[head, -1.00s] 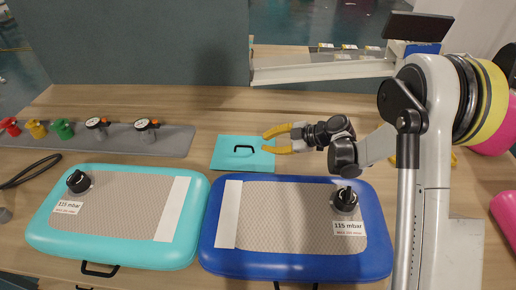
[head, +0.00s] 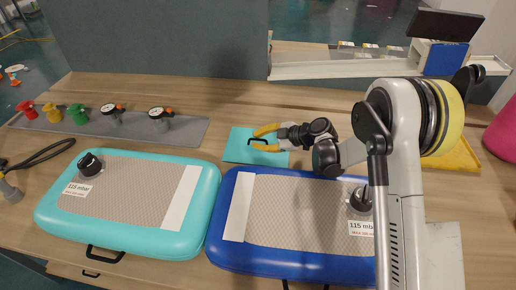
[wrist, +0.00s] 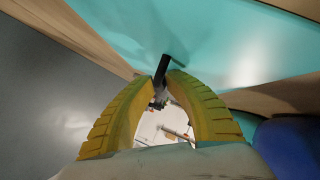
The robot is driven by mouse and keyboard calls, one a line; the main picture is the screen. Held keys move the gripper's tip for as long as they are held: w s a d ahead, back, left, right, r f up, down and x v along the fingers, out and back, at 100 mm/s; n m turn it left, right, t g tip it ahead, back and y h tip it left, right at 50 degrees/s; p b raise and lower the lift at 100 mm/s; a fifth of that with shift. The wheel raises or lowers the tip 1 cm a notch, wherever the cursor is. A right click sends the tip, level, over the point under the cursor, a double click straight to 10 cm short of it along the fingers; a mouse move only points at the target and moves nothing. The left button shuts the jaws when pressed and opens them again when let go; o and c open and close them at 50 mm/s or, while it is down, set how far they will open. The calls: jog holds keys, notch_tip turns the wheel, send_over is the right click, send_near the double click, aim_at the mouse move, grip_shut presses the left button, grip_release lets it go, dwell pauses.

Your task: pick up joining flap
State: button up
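The joining flap (head: 238,154) is a flat turquoise sheet with a black handle, lying on the wooden table behind the two mats. It also shows in the wrist view (wrist: 215,38), filling much of the top. My gripper (head: 254,140) reaches over the flap from the right with its yellow fingers apart. In the wrist view, the black handle (wrist: 164,67) stands between the two fingertips. The fingers look open around it, with nothing clearly clamped. The fingers and wrist hide the right part of the flap and part of its handle.
A turquoise mat (head: 130,235) and a blue mat (head: 300,258) lie in front of the flap. A grey strip (head: 190,132) with coloured valves and gauges is at the left. A white bracket (head: 310,70) stands behind.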

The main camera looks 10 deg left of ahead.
grip_shut()
jog(key=shift+r, duration=0.1)
